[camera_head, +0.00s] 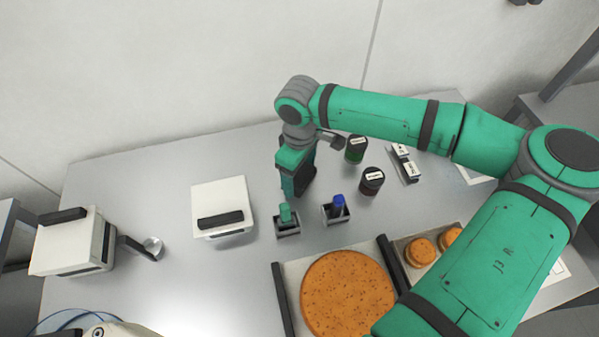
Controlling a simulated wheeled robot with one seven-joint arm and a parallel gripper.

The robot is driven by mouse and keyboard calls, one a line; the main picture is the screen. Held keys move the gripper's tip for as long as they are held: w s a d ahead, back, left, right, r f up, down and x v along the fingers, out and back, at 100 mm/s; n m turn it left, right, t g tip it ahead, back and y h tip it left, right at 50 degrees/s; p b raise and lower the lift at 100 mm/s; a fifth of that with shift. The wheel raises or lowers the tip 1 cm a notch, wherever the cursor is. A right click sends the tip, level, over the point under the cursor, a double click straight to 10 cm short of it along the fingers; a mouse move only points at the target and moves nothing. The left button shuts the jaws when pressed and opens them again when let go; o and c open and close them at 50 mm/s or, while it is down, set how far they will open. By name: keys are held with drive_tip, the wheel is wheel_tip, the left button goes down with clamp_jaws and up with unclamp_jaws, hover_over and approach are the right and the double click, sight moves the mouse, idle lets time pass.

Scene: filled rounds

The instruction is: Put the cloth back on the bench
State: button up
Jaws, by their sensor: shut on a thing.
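The bench (140,190) is a grey, smooth top that fills most of the head view. My gripper (300,190), at the end of the green arm, points down over the middle of the bench, behind two small dark holders. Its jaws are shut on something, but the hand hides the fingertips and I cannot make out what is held. I cannot pick out a cloth anywhere on the visible bench.
A teal-topped piece (285,213) and a blue-topped piece (338,204) stand in the holders. Dark jars (371,182) are to the right. A large orange round (345,295) lies in front. White boxes (222,203) stand left.

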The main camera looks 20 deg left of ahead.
sight(299, 175)
drive_tip(key=shift+w+f, duration=0.1)
drive_tip(key=shift+f, duration=0.05)
drive_tip(key=o, duration=0.6)
drive_tip(key=shift+f, duration=0.1)
drive_tip(key=o, duration=0.4)
drive_tip(key=shift+s, duration=0.2)
wheel_tip(299, 175, up, 12)
drive_tip(key=shift+r, duration=0.2)
drive_tip(key=shift+w, duration=0.1)
